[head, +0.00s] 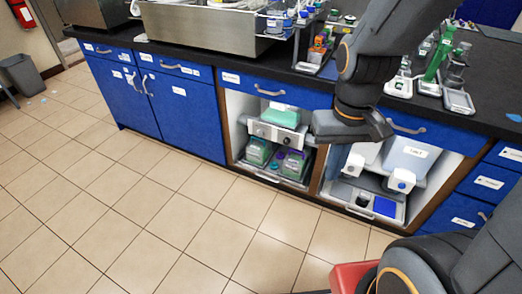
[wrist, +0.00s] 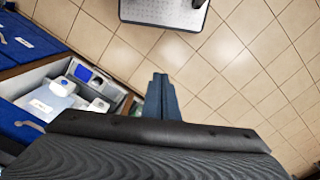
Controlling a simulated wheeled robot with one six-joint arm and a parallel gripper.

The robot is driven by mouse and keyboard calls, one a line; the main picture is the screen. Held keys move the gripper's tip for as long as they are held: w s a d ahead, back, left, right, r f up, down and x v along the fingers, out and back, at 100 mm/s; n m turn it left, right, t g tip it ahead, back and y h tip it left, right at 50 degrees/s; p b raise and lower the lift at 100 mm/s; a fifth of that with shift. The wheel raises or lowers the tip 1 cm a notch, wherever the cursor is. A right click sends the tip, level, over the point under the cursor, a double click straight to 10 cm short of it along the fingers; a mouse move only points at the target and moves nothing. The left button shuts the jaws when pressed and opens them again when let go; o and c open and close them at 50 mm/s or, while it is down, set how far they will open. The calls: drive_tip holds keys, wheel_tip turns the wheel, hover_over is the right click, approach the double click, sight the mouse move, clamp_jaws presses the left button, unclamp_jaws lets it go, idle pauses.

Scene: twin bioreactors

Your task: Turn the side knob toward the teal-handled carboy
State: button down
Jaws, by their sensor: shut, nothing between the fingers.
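In the head view the left open cubby holds a grey unit with a front panel (head: 272,135) that carries dark round knobs. A teal-topped item (head: 281,118) sits above the panel. Green containers stand below it, one at the left (head: 257,152) and one with purple on top (head: 292,162). I cannot tell which knob is the side knob or which vessel is the teal-handled carboy. My gripper's body reaches in front of the cubbies and its fingers are not clear there. In the wrist view my gripper (wrist: 160,80) is shut and empty, over the tiled floor.
A crowded black counter runs above the blue cabinets (head: 180,100). The tiled floor (head: 130,210) is clear.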

sight(286, 142)
drive_tip(key=c, duration=2.5)
unclamp_jaws()
